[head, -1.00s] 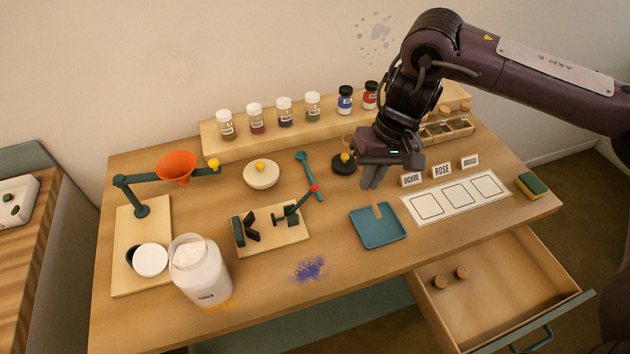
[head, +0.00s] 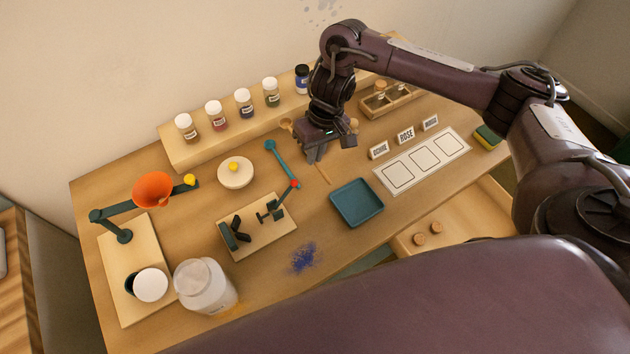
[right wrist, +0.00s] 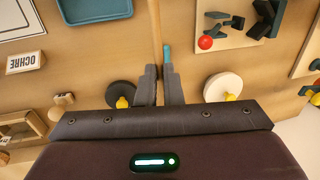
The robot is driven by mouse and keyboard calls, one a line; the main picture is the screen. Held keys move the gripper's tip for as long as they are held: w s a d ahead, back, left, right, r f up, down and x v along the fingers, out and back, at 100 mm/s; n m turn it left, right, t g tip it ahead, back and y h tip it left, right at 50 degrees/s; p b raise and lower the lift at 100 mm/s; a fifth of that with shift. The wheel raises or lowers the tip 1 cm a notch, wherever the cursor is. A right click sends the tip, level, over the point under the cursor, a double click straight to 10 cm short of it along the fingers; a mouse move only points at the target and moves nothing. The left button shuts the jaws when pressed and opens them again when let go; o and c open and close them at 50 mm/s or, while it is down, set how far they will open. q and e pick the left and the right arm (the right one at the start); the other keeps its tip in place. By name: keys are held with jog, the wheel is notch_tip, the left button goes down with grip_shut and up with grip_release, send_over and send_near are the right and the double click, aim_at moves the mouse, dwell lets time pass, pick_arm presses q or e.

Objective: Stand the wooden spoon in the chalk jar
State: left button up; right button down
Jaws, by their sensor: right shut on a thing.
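The wooden spoon (head: 324,173) is in my right gripper (head: 315,155), behind and left of the teal tray. Its thin handle end slants down below the fingers, and a round wooden end (head: 287,124) shows on the far side. In the right wrist view the handle (right wrist: 156,35) runs out between the fingers (right wrist: 160,85). The chalk jar (head: 205,288) appears to be the large whitish jar at the table's front left; its label is unreadable here. It stands upright, well apart from the spoon. My left gripper is not in view.
Small jars line the back shelf. An open drawer (head: 460,225) is at front right. Blue powder (head: 304,257) lies on the table.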

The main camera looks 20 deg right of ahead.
jog(key=b, duration=0.2)
send_over(314, 189)
jog(key=f, duration=0.6)
jog(key=shift+d+f, duration=0.25)
jog(key=shift+d, duration=0.05)
jog(key=shift+f+p, duration=0.3)
jog(key=shift+f, duration=0.2)
notch_tip(314, 189, down, 4)
jog(key=shift+f, duration=0.1)
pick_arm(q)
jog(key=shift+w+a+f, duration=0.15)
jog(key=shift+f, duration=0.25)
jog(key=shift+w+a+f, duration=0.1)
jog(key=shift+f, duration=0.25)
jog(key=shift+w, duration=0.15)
pick_arm(e)
jog(key=shift+f, duration=0.1)
jog(key=shift+f, duration=0.15)
jog(key=c, duration=1.6)
grip_release()
jog(key=shift+o, duration=0.2)
